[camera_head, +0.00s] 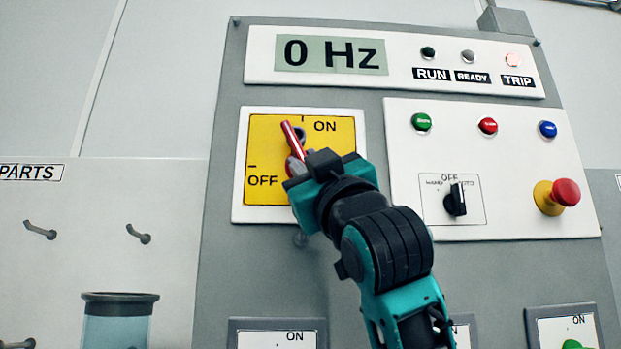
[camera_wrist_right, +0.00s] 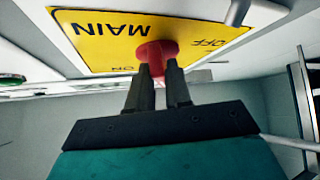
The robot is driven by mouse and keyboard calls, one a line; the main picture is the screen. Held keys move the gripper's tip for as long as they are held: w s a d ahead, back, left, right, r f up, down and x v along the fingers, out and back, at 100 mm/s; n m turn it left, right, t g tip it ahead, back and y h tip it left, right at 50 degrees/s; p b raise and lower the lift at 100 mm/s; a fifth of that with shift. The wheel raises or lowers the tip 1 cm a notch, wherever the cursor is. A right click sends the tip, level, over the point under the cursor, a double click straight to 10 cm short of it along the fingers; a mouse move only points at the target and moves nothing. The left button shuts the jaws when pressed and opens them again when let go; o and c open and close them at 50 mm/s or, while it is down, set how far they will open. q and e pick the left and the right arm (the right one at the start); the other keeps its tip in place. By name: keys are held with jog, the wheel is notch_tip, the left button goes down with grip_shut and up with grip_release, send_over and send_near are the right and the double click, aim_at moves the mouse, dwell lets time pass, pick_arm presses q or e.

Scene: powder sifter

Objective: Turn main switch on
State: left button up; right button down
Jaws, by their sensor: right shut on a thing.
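The main switch is a red handle (camera_head: 293,138) on a yellow plate (camera_head: 345,135) marked ON at the upper right and OFF at the lower left. The handle points up and slightly left, between the two marks and nearer the ON tick. My right gripper (camera_head: 301,164) is at the plate, shut on the handle's lower part and partly hiding it. In the right wrist view the two dark fingers (camera_wrist_right: 157,90) close on the red handle (camera_wrist_right: 155,56), in front of the yellow plate (camera_wrist_right: 105,38) reading MAIN. My left gripper is not in view.
To the right are push buttons, a black selector (camera_head: 456,199) and a red emergency stop (camera_head: 565,192). A clear container (camera_head: 116,322) stands lower left.

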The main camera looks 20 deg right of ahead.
pick_arm(q)
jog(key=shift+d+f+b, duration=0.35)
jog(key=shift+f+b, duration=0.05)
jog(key=shift+b, duration=0.3)
pick_arm(e)
jog(key=m+h, duration=1)
jog(key=m, duration=0.1)
jog(key=shift+w+a+f+h, duration=0.2)
jog(key=shift+a+h, duration=0.1)
jog(key=shift+a, duration=0.1)
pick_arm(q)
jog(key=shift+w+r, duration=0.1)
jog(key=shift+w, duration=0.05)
pick_arm(e)
jog(key=shift+m+h, duration=0.4)
jog(key=shift+m, duration=0.1)
jog(key=c, duration=1.4)
grip_release()
jog(key=shift+s, duration=0.1)
